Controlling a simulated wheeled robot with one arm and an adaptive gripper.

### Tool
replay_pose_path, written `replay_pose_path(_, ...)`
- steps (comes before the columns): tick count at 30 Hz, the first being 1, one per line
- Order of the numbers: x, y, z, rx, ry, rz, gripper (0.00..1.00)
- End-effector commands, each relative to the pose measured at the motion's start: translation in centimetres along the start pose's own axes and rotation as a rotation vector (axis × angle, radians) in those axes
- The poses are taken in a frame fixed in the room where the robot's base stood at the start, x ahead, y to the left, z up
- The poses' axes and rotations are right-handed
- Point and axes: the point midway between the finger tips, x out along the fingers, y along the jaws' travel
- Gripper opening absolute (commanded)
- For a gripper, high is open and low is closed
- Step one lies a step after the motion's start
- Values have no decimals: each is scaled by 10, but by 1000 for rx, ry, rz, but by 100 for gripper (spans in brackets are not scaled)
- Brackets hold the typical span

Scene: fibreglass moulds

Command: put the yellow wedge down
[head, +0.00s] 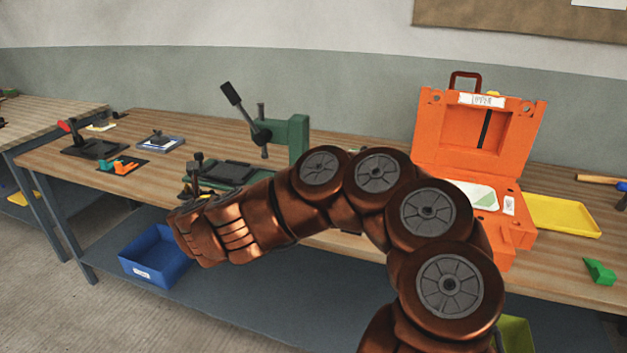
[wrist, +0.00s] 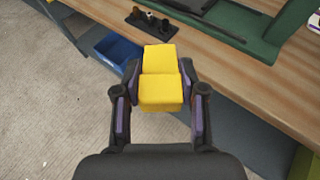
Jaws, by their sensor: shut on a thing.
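The yellow wedge (wrist: 160,95) is a bright block with a stepped face. It sits between the two fingers of my gripper (wrist: 159,78) in the wrist view, and the gripper is shut on it. Behind it lie the wooden bench's front edge and the floor, so it is held up near that edge.
The green press (head: 290,138) stands on the wooden bench (head: 150,190). A blue bin (head: 157,262) is on the lower shelf. At right are an open orange case (head: 470,140), a yellow tray (head: 562,216) and a green block (head: 600,271). Small fixtures stand at left.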

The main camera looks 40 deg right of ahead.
Motion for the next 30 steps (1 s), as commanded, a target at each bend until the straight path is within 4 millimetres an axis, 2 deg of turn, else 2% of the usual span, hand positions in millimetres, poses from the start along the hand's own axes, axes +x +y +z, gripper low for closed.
replay_pose_path(1, 8, 0, -18, 0, 0, 1, 6)
replay_pose_path(2, 10, 0, -23, 0, 0, 1, 6)
replay_pose_path(15, 27, 2, -67, -1, 0, 2, 6)
replay_pose_path(17, 25, 1, -60, -2, -1, 1, 6)
replay_pose_path(23, 25, -28, -44, -1, -3, 4, 6)
replay_pose_path(30, 26, -74, -19, -8, -5, 9, 6)
